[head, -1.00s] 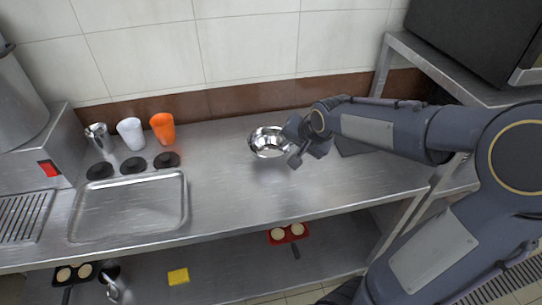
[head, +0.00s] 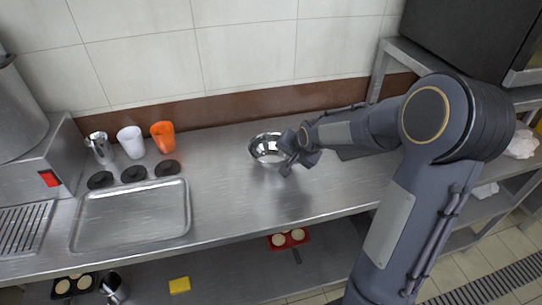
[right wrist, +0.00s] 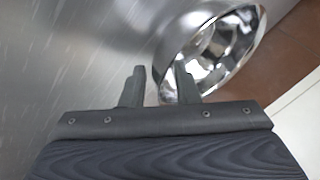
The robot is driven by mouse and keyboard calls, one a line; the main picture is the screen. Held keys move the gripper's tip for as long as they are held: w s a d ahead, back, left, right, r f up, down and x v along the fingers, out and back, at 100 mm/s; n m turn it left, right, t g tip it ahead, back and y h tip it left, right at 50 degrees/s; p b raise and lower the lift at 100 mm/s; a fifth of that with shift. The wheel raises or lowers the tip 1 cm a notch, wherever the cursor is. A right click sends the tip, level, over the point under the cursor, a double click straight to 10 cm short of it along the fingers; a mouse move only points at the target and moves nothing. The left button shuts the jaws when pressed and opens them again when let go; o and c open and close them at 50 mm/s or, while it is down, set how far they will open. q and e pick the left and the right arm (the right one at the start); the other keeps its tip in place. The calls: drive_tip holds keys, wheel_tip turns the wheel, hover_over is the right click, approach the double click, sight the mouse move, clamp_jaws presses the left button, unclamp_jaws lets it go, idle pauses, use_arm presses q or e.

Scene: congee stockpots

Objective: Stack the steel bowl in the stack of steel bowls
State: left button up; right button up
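A shiny steel bowl (head: 262,149) is on the steel counter, right of the middle, its opening facing up. Whether it is one bowl or several nested ones I cannot tell. My right gripper (head: 287,162) is at the bowl's right side. In the right wrist view, the two fingers of the right gripper (right wrist: 160,86) are apart, with the rim of the bowl (right wrist: 225,55) between them. One finger overlaps the bowl's inside and the other lies outside it; contact is not clear. No separate stack of bowls shows. My left gripper is not in view.
A steel tray (head: 183,230), black discs (head: 133,174), a steel cup (head: 100,148), a white cup (head: 131,142) and an orange cup (head: 163,139) are on the counter's left. The counter between tray and bowl is clear. A lower shelf holds a yellow sponge (head: 179,285) and red mould (head: 289,238).

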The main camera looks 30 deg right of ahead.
clamp_jaws()
drive_tip(key=shift+r, duration=0.2)
